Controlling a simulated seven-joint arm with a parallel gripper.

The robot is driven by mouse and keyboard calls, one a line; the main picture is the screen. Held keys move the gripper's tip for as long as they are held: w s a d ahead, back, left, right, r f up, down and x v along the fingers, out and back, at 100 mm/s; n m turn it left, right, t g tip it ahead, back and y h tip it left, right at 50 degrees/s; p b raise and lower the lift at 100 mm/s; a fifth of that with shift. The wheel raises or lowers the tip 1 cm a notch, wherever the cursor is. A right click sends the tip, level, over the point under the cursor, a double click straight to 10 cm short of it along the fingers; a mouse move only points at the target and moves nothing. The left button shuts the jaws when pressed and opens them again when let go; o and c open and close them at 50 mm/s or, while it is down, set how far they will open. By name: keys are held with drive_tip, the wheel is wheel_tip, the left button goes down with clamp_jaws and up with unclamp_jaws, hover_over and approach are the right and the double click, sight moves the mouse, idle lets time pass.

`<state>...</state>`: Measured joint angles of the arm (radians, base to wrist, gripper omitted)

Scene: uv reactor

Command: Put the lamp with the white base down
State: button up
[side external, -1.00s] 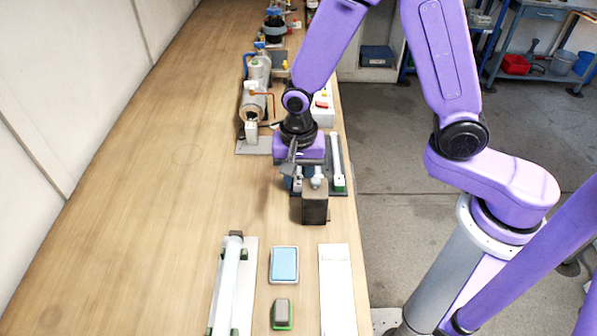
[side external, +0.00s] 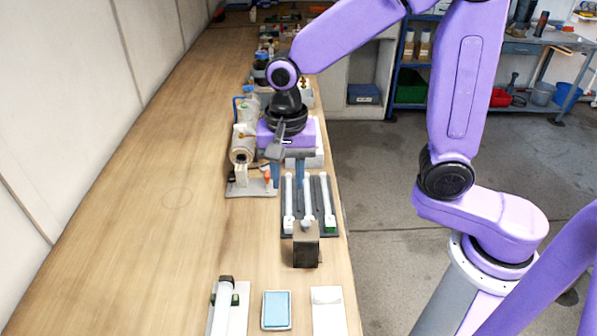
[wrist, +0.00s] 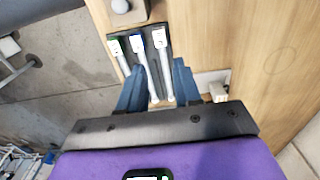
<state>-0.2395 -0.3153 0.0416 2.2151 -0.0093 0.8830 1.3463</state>
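The lamp with the white base (side external: 288,203) lies in the dark tray (side external: 283,229), at its left side in the side view. In the wrist view it is the rightmost lamp (wrist: 164,72). The middle lamp (side external: 308,200) and the green-based lamp (side external: 327,200) lie beside it, roughly parallel. In the wrist view the middle lamp's base has blue on it. My gripper (side external: 288,186) is above the far end of the tray. In the wrist view its two blue fingers (wrist: 158,68) are apart, with no lamp gripped between them. The lamps' far ends are partly hidden by my gripper.
A dark box with a knob (side external: 306,246) stands at the tray's near end. Nearer are a mounted tube (side external: 225,300), a blue pad (side external: 276,308) and a white plate (side external: 327,308). A metal cylinder apparatus (side external: 242,150) stands left of my gripper. The bench's left side is clear.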

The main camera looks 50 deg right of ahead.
drive_tip(key=s+d+n, duration=0.6)
drive_tip(key=s+n, duration=0.3)
drive_tip(key=n, duration=0.1)
drive_tip(key=s+d+r+n, duration=0.1)
drive_tip(key=s+d+n, duration=0.4)
drive_tip(key=s+n, duration=0.5)
drive_tip(key=shift+d+n, duration=0.35)
drive_tip(key=shift+n, duration=0.45)
